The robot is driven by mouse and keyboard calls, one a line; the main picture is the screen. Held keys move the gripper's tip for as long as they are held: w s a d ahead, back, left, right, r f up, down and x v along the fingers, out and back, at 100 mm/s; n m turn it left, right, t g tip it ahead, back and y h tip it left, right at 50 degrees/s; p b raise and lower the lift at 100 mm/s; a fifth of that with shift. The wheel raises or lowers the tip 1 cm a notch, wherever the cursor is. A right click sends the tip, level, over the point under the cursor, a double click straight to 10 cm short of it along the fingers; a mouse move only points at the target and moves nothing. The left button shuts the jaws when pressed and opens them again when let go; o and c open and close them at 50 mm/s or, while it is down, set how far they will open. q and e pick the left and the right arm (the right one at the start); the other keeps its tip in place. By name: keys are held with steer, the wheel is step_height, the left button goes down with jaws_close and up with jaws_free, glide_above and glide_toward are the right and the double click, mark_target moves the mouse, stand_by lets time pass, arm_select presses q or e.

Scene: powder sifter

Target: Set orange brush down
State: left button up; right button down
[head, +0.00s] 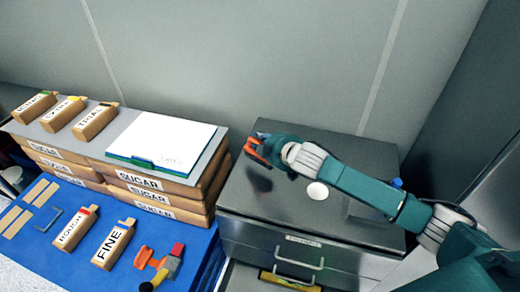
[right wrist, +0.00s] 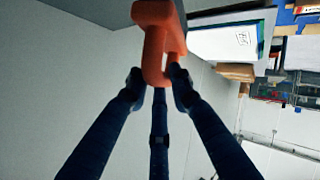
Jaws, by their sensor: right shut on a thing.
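The orange brush (right wrist: 158,35) is in my right gripper (right wrist: 158,85). In the right wrist view the fingers close on its looped orange handle; a grey part shows at the top edge. In the head view my right gripper (head: 262,152) is over the left back part of the dark cabinet top (head: 270,205), with a bit of the orange brush (head: 252,149) showing. Whether the brush touches the cabinet top cannot be told. My left gripper is not in view.
A white round item (head: 317,190) sits on the cabinet top under my arm. Left of it, stacked SUGAR boxes (head: 140,180) carry a white board (head: 160,138). The blue table (head: 60,265) holds FINE (head: 113,244) and ROUGH (head: 75,228) packs and orange-and-red tools (head: 146,258).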

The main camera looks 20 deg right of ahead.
step_height(320, 180, down, 4)
steer(key=shift+s+r, duration=0.1)
steer(key=shift+r, duration=0.1)
steer(key=shift+f, duration=0.35)
steer(key=c, duration=1.6)
jaws_free()
steer(key=shift+f, duration=0.1)
steer(key=shift+o, duration=0.2)
steer(key=shift+r, duration=0.2)
steer(key=b+v, duration=0.1)
steer(key=v, duration=1.1)
steer(key=shift+b, duration=0.3)
steer(key=shift+f, duration=0.1)
